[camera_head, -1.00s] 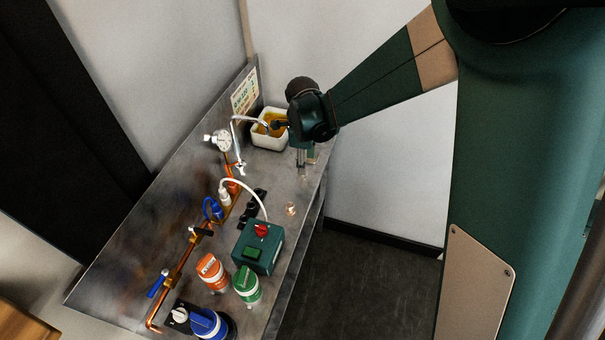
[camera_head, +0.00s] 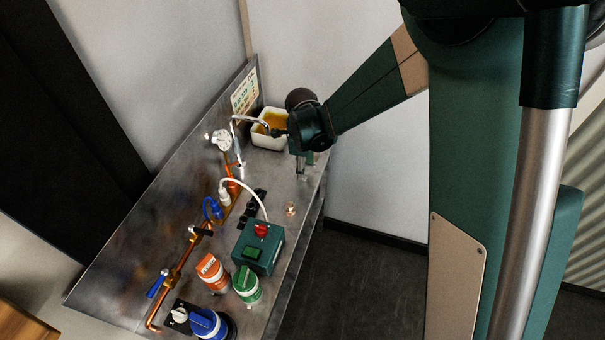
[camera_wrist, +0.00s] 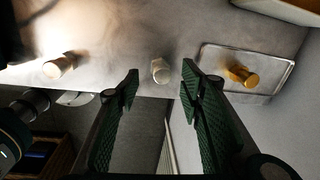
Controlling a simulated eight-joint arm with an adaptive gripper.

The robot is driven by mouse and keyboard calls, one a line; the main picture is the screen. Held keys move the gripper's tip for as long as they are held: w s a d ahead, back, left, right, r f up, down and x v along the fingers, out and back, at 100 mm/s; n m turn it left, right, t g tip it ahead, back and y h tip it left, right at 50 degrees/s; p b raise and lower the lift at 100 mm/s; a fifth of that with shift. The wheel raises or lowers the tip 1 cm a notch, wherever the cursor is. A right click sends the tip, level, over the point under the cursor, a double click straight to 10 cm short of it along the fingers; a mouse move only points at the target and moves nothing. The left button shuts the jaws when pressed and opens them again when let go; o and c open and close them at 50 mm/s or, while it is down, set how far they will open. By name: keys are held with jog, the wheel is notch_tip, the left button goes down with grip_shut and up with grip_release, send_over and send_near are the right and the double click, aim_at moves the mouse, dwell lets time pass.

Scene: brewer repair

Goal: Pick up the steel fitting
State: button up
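The steel fitting (camera_wrist: 161,71), a small pale silvery piece, stands on the metal bench in the wrist view. It appears between the two fingertips of my gripper (camera_wrist: 160,84), which are spread apart on either side of it with visible gaps. The gripper is open and holds nothing. In the head view my gripper (camera_head: 303,174) points down over the bench's right side, and I cannot make out the steel fitting there.
A white container (camera_head: 267,143) with amber contents is beside my wrist. A green box (camera_head: 258,248) and coloured-lidded containers stand nearer.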

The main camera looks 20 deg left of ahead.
jog(key=shift+w+a+f, duration=0.1)
jog(key=shift+w+f, duration=0.05)
jog(key=shift+f, duration=1.55)
jog(key=c, duration=1)
